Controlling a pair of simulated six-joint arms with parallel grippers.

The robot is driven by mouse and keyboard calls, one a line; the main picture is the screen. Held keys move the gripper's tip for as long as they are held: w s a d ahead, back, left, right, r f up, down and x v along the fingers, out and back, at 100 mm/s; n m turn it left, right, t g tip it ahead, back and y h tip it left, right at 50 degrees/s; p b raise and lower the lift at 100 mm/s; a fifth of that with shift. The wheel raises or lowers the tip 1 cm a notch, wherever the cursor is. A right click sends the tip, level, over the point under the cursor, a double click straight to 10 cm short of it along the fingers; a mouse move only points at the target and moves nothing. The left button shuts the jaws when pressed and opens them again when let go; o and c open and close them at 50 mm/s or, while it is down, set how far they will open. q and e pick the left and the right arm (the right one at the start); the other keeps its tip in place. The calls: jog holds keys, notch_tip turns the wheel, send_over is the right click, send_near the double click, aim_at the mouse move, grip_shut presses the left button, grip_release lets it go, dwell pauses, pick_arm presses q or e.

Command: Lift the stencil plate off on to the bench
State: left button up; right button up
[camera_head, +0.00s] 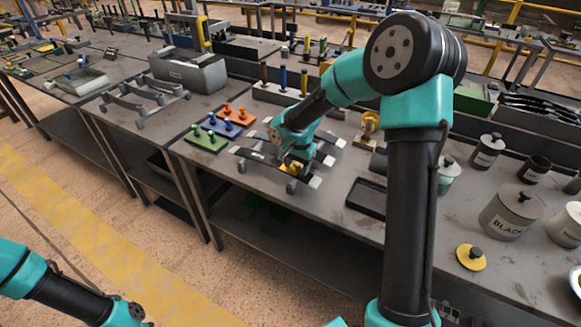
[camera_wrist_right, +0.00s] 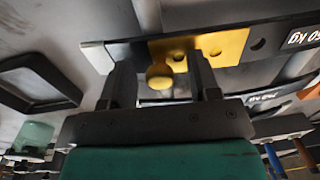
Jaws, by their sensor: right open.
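The yellow stencil plate (camera_head: 291,169) lies over a dark leaf bar with pale ends, on a low rack on the bench (camera_head: 228,181). In the right wrist view the stencil plate (camera_wrist_right: 212,46) shows holes and a round yellow knob (camera_wrist_right: 160,76). My right gripper (camera_head: 283,158) is over the plate, largely hidden by its own wrist in the head view. In the wrist view the right gripper (camera_wrist_right: 160,70) is open, with a finger on each side of the knob and gaps between. My left gripper is out of the picture; only part of that arm shows.
Green (camera_head: 206,141), blue and orange peg blocks stand to the left. An empty black tray (camera_head: 367,198) lies to the right, before several canisters (camera_head: 510,214). Bare bench shows in front of the rack.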

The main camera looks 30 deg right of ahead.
jog(key=shift+c, duration=0.5)
jog(key=c, duration=0.8)
jog(key=shift+r, duration=0.1)
jog(key=shift+r, duration=1.35)
jog(key=s+a+r, duration=0.2)
jog(key=s+a, duration=0.6)
jog(key=s, duration=0.5)
jog(key=shift+s+a, duration=0.25)
jog(key=shift+s, duration=0.1)
